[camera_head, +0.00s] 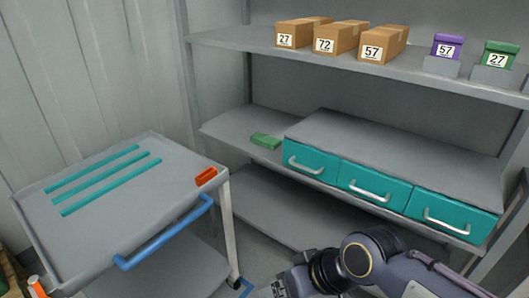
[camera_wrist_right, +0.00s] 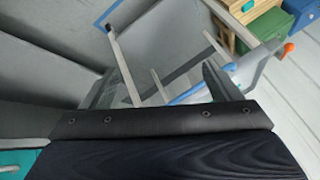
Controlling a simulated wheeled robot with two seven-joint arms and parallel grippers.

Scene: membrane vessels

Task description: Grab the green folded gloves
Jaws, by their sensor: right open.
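The green folded gloves (camera_head: 265,140) lie on the middle shelf, left of the teal drawers. They look like a small flat green block at this size. My right arm comes in at the bottom right of the head view, with its gripper end running out of the bottom edge. In the right wrist view, my right gripper (camera_wrist_right: 160,78) is open, with nothing between its fingers, and the cart shows beyond it. The gloves do not show in the wrist view. My left gripper is in neither view.
A grey cart (camera_head: 105,208) with a blue handle (camera_head: 165,240) stands at left, carrying teal strips and a red block (camera_head: 206,176). Teal drawers (camera_head: 310,161) fill the shelf right of the gloves. Cardboard boxes (camera_head: 336,37) stand above. The shelf left of the gloves is clear.

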